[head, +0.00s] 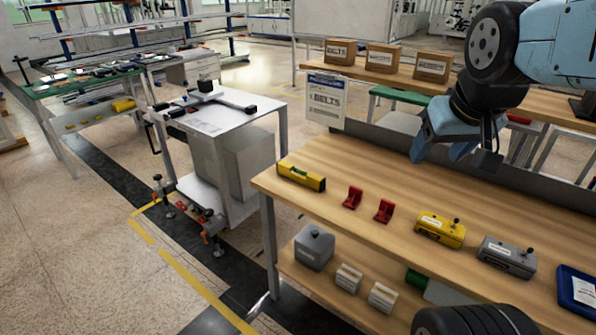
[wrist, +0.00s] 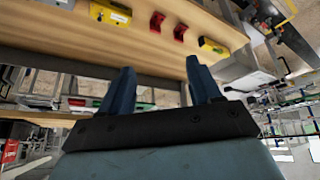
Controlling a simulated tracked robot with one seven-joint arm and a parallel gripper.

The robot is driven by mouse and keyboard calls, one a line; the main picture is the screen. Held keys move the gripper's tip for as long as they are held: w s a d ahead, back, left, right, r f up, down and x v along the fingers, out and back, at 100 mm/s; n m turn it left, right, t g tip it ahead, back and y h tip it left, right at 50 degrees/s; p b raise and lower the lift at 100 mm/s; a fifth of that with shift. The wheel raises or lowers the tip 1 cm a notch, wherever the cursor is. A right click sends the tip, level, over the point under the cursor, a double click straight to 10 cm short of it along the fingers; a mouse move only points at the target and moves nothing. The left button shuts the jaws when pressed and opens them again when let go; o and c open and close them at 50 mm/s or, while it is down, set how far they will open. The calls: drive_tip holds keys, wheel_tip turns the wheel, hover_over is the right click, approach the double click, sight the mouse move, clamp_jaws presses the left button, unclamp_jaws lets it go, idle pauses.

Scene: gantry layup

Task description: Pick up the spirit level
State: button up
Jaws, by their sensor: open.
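The spirit level (head: 301,176) is a short yellow bar with a dark end and a greenish vial. It lies on the wooden bench top at the near left corner. In the wrist view the yellow level (wrist: 214,47) shows at the upper right, at the bench's end. My gripper (head: 440,154) is open and empty, raised above the back of the bench, to the right of the level and well apart from it. Its two blue fingers (wrist: 161,70) stand apart in the wrist view with nothing between them.
Two red brackets (head: 368,205) stand right of the level, then a yellow box (head: 440,229), a grey box (head: 507,257) and a blue tray (head: 577,291). A sign (head: 326,101) stands at the bench's back left corner. A white cart (head: 215,125) stands left.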

drive_tip(key=w+d+f+n+t+h, duration=0.15)
drive_tip(key=w+f, duration=0.35)
drive_tip(key=w, duration=0.6)
drive_tip(key=w+a+f+n, duration=0.1)
drive_tip(key=w+f+n, duration=0.25)
drive_tip(key=w, duration=0.75)
drive_tip(key=n+y, duration=0.5)
drive_tip(key=y, duration=0.7)
approach(301, 170)
drive_tip(key=shift+h, duration=0.25)
drive_tip(key=x, duration=0.5)
drive_tip(key=shift+s+a+f, duration=0.1)
drive_tip(key=shift+a+f, duration=0.05)
drive_tip(key=shift+f, duration=0.15)
drive_tip(key=shift+r+x, duration=0.15)
drive_tip(key=shift+x, duration=1.15)
drive_tip(key=shift+r+x, duration=0.15)
drive_tip(key=shift+x, duration=1.15)
drive_tip(key=shift+a, duration=0.1)
clamp_jaws()
